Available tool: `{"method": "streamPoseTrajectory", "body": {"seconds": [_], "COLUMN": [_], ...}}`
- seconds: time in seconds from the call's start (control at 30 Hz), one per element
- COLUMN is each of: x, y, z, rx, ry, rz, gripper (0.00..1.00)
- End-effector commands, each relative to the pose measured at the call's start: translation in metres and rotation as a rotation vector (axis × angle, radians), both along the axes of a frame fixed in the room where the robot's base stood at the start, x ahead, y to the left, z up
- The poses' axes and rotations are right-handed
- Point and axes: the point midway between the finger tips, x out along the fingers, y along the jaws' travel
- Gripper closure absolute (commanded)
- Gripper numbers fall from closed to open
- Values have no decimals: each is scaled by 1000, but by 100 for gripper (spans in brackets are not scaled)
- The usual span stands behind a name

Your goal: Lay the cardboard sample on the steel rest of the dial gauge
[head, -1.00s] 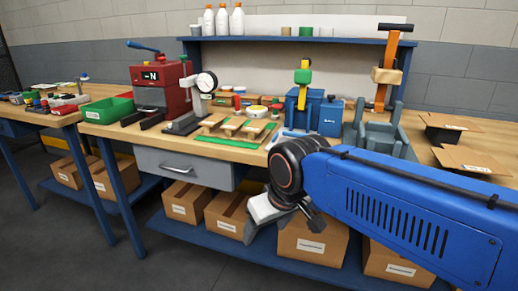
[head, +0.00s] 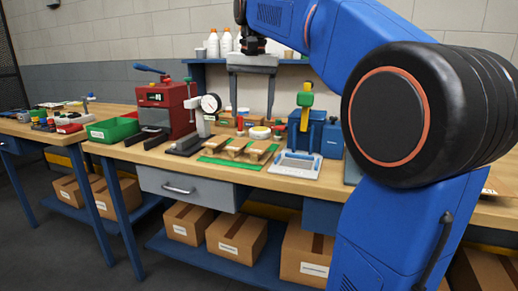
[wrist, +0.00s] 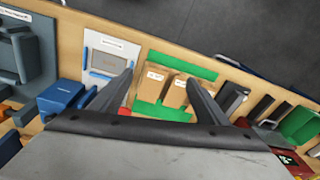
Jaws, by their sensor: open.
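Several brown cardboard-like pieces (head: 235,147) lie on a green mat (head: 212,161) on the bench. Two of them (wrist: 155,83) show between the fingers in the wrist view; I cannot tell which is the sample. The dial gauge (head: 210,103) stands left of the mat, its round white face on a stand with a dark base (head: 187,146). Its steel rest is too small to make out clearly. My gripper (head: 251,106) is open and empty, fingers pointing down, high above the bench. In the wrist view my gripper (wrist: 160,78) spans the mat from above.
A white-framed tray (head: 295,166) lies right of the mat, with a blue device (head: 305,130) behind it. A red machine (head: 168,108) and a green bin (head: 112,129) stand left of the gauge. A blue shelf with bottles (head: 226,43) is behind. My arm hides the bench's right side.

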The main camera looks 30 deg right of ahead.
Motion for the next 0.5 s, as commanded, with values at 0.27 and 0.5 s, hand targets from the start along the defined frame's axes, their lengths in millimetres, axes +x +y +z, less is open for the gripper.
{"method": "streamPoseTrajectory", "body": {"seconds": [0.27, 0.5], "x": [46, 55], "y": [-33, -42], "z": [39, 45], "rx": [22, 27], "ry": [67, 89], "rz": [-158, -206], "gripper": [31, 31]}}
